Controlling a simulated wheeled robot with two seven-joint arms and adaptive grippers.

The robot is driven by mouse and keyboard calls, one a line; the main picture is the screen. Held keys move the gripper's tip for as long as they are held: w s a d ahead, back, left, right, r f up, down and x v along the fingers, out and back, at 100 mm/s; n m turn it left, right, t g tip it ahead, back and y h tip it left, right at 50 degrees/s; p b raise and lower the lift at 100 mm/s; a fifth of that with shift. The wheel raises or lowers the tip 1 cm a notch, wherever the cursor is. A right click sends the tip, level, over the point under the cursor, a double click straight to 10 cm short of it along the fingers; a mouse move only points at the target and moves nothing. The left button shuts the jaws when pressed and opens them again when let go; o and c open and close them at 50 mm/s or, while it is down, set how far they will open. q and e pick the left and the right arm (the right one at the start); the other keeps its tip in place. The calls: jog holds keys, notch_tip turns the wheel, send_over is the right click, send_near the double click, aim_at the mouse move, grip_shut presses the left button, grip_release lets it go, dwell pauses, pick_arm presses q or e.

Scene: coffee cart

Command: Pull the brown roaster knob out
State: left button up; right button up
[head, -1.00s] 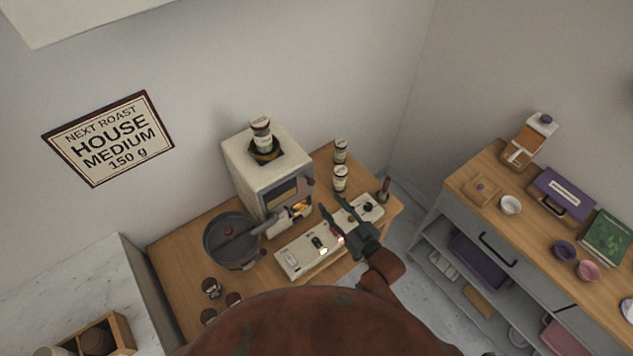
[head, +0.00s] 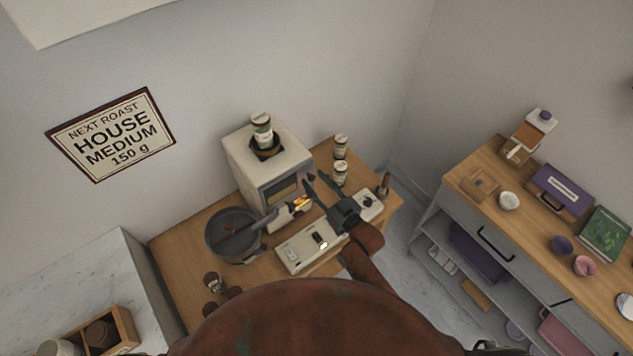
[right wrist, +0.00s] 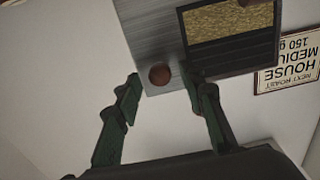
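The roaster (head: 262,170) is a pale box with a front window, standing on the wooden cart. In the right wrist view, its brown round knob (right wrist: 159,75) sits on the grey front panel beside the window. My right gripper (head: 318,182) is in front of the roaster's right side. In the right wrist view the fingers of my right gripper (right wrist: 161,82) are apart, one on each side of the knob in the picture. I see no clear contact with it. In the head view the knob is hidden or merged with the fingertips. My left gripper is not in view.
A dark round pan (head: 226,252) stands left of the roaster's front. A pale control panel (head: 296,256) lies below my right gripper. Two cans (head: 340,174) stand to the right of the roaster. A glowing orange spot (head: 301,202) shows near the spout.

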grip_shut()
dwell(0.4)
jog(key=p+v, duration=0.2)
jog(key=v, duration=0.3)
jog(key=shift+s+d+f+p, duration=0.1)
jog(key=shift+s+d+p, duration=0.15)
jog(key=shift+s+p, duration=0.1)
jog(key=shift+c, duration=0.4)
grip_release()
jog(key=shift+d, duration=0.15)
jog(key=shift+o, duration=0.5)
